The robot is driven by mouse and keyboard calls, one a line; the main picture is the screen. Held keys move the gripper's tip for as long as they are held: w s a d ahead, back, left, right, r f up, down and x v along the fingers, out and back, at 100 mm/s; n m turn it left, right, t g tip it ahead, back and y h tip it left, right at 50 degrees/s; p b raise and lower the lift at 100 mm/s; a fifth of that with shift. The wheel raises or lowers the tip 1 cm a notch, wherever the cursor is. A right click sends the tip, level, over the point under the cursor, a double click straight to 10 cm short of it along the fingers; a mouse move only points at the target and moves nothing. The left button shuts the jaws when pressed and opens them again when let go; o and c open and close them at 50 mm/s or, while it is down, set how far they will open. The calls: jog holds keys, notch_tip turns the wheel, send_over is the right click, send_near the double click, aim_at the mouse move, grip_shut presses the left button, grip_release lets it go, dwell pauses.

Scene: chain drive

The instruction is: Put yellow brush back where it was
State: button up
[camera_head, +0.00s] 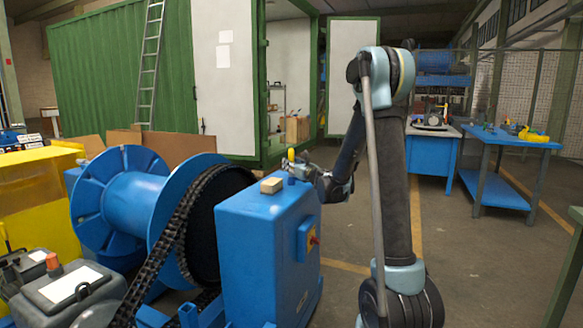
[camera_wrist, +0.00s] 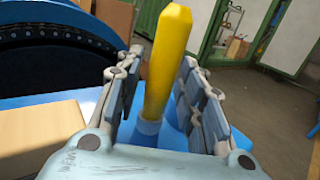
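The yellow brush (camera_wrist: 170,55) stands nearly upright between the two fingers of my gripper (camera_wrist: 160,90) in the wrist view. Its yellow handle runs down to a blue part at the bottom; I cannot tell whether that part is the brush's own or a holder. The fingers are spread on both sides of the handle, with narrow gaps beside it. In the head view the brush (camera_head: 291,155) shows as a small yellow tip above the blue cabinet (camera_head: 255,245), with my gripper (camera_head: 303,170) at its right. The bristles cannot be made out.
A light wooden block (camera_head: 271,185) lies on the cabinet top, close to the left finger in the wrist view (camera_wrist: 35,130). The chain (camera_head: 170,245) and blue drum (camera_head: 125,205) stand left of the cabinet. Blue worktables (camera_head: 515,140) stand at the right, with open floor between.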

jog(key=shift+r, duration=0.1)
jog(key=s+d+f+n+g, duration=0.25)
jog(key=s+n, duration=0.35)
jog(key=s, duration=0.4)
jog(key=s+d+f+n+g+h, duration=0.1)
jog(key=s+d+n+g, duration=0.15)
jog(key=s+n, duration=0.5)
jog(key=s+d+f+n+g, duration=0.2)
jog(key=s+d+n, duration=0.2)
jog(key=s, duration=0.7)
jog(key=s+d+f+n+g+h, duration=0.3)
jog(key=s+d+f+n, duration=0.3)
jog(key=s+d, duration=0.3)
jog(key=s+d+f+n+g+h, duration=0.3)
jog(key=s+d+f+n+h, duration=0.3)
jog(key=s, duration=0.9)
jog(key=d, duration=0.3)
jog(key=shift+d+f, duration=0.2)
jog(key=shift+d, duration=0.05)
